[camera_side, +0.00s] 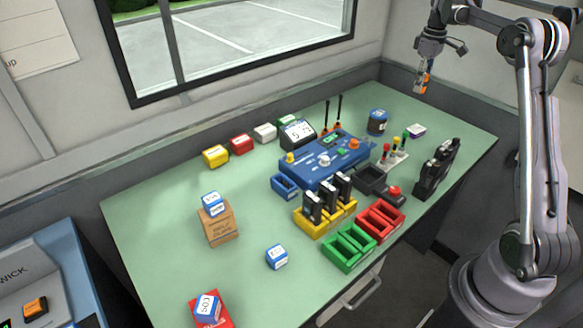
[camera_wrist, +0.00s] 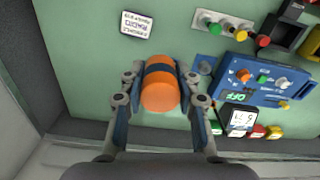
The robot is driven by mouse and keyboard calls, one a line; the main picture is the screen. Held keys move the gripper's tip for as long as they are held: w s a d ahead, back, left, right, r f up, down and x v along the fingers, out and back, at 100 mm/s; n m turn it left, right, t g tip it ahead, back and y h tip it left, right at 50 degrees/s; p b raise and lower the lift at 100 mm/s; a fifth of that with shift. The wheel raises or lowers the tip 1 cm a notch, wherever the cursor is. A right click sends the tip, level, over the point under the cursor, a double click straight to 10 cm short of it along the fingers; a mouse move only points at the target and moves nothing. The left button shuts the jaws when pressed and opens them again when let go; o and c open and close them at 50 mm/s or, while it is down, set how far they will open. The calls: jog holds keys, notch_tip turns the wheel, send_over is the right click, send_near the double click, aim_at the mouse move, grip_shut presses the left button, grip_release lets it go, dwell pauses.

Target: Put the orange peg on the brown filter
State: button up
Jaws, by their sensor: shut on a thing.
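My gripper (camera_side: 423,80) is high at the upper right in the side view, above the table's far right part. It is shut on the orange peg (camera_wrist: 158,92), a short orange cylinder with a dark blue band, seen between the fingers in the wrist view. The only brown thing I see is a brown box (camera_side: 219,228) with print on its front, on the left part of the table. A small blue and white block (camera_side: 212,203) sits on top of it. My gripper is far from the box, which is not in the wrist view.
A blue control panel (camera_side: 325,160), yellow (camera_side: 325,222), red (camera_side: 381,222) and green (camera_side: 349,248) racks, and a dark blue can (camera_side: 377,121) crowd the table's middle and right. Bare green table surrounds the brown box.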

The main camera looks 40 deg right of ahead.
send_over(379, 113)
notch_tip(379, 113, down, 6)
jog(key=shift+d+f, duration=0.1)
jog(key=shift+f, duration=2.1)
jog(key=shift+f, duration=0.1)
jog(key=o, duration=1.1)
jog(key=shift+o, duration=0.2)
